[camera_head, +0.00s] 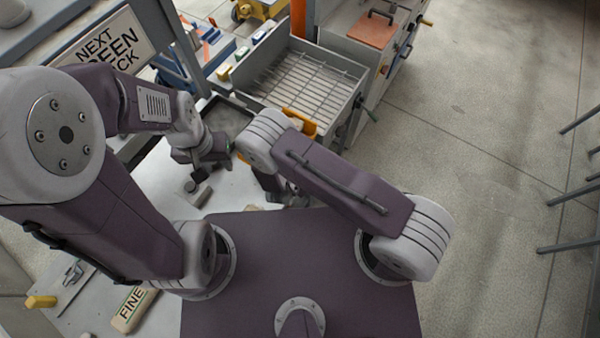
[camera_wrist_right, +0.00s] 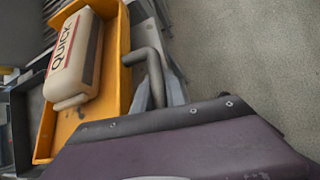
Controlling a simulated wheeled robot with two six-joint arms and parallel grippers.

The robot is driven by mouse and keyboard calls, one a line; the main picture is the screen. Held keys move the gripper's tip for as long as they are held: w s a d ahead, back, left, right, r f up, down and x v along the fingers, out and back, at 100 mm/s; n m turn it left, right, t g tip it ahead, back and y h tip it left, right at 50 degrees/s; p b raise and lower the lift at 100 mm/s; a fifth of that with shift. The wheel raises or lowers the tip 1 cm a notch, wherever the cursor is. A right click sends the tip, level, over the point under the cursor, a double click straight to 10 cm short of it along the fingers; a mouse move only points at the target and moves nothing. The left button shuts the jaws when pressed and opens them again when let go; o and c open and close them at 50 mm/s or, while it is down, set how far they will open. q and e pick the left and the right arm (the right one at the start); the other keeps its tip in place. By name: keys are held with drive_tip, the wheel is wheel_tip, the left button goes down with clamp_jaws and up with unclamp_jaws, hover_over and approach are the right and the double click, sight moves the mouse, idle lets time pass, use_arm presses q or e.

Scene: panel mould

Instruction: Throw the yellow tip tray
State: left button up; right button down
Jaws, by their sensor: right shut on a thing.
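The yellow tip tray (camera_wrist_right: 113,75) is an orange-yellow open tray in the right wrist view. A cream bottle-like container marked QUICK (camera_wrist_right: 75,60) lies in it. In the head view only a strip of the tray (camera_head: 301,122) shows behind my right arm. A bent grey handle (camera_wrist_right: 154,72) stands at the tray's right side. My right gripper (camera_head: 284,196) is mostly hidden under its arm and appears shut on this handle; its fingertips are not clear. My left gripper (camera_head: 205,165) hangs over the white table, left of the tray; its jaw gap is unclear.
A dark shallow mould (camera_head: 228,116) lies behind the left gripper. A grey bin with a wire rack (camera_head: 305,78) stands behind the tray. A block marked FINE (camera_head: 134,308) lies at the front left. A sign (camera_head: 105,48) stands at the left. Floor on the right is open.

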idle(0.5)
drive_tip(key=c, duration=1.4)
unclamp_jaws()
drive_tip(key=shift+f, duration=0.1)
drive_tip(key=shift+o, duration=0.2)
drive_tip(key=p+v, duration=0.6)
drive_tip(key=v, duration=0.2)
drive_tip(key=shift+r, duration=0.25)
drive_tip(key=shift+s+a+r+p, duration=0.15)
drive_tip(key=shift+s+r+p, duration=0.15)
drive_tip(key=shift+s+p, duration=0.05)
drive_tip(key=shift+f, duration=0.1)
drive_tip(key=shift+w, duration=0.15)
